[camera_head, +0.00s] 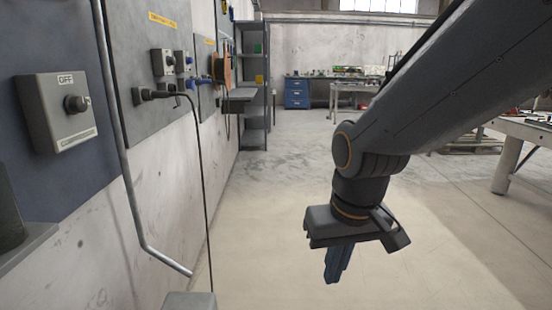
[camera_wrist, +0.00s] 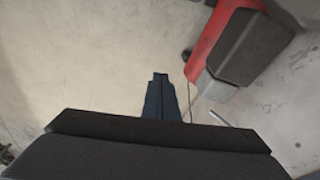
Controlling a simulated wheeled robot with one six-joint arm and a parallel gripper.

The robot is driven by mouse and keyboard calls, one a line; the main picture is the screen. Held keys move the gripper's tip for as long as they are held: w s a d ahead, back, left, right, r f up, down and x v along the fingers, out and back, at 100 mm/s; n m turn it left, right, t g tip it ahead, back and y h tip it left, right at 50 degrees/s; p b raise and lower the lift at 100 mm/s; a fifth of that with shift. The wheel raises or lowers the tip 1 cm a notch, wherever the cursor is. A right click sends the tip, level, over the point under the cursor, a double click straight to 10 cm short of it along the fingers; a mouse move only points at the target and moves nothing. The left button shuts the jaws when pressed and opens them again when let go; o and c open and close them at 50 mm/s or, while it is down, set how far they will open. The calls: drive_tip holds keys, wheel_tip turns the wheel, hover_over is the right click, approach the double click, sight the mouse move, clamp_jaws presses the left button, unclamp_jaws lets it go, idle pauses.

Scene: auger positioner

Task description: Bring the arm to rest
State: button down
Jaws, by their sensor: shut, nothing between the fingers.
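My gripper (camera_head: 336,270) hangs below the wrist in the head view, right of the picture's middle, over open floor. Its blue fingers point down and are shut with nothing between them. In the wrist view the closed fingers (camera_wrist: 160,80) show at the middle with bare floor beyond them. The arm reaches down from the upper right and is bent at the wrist. My gripper touches nothing that I can see.
A wall panel with an OFF switch box (camera_head: 56,110) stands at the left. A black cable (camera_head: 203,180) and a grey conduit (camera_head: 128,190) run down the wall. A shelf rack (camera_head: 253,90) stands farther back. A table (camera_head: 520,130) is at the right. The middle floor is clear.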

drive_tip(key=s+d+f+g, duration=0.1)
drive_tip(key=s+f+g, duration=0.1)
drive_tip(key=s, duration=0.4)
drive_tip(key=d+r+m+p, duration=0.2)
drive_tip(key=d+r+p, duration=0.5)
drive_tip(key=p, duration=0.7)
drive_tip(key=shift+d+r+h, duration=0.25)
drive_tip(key=shift+d+h, duration=0.05)
drive_tip(key=shift+d, duration=0.15)
drive_tip(key=shift+s, duration=0.15)
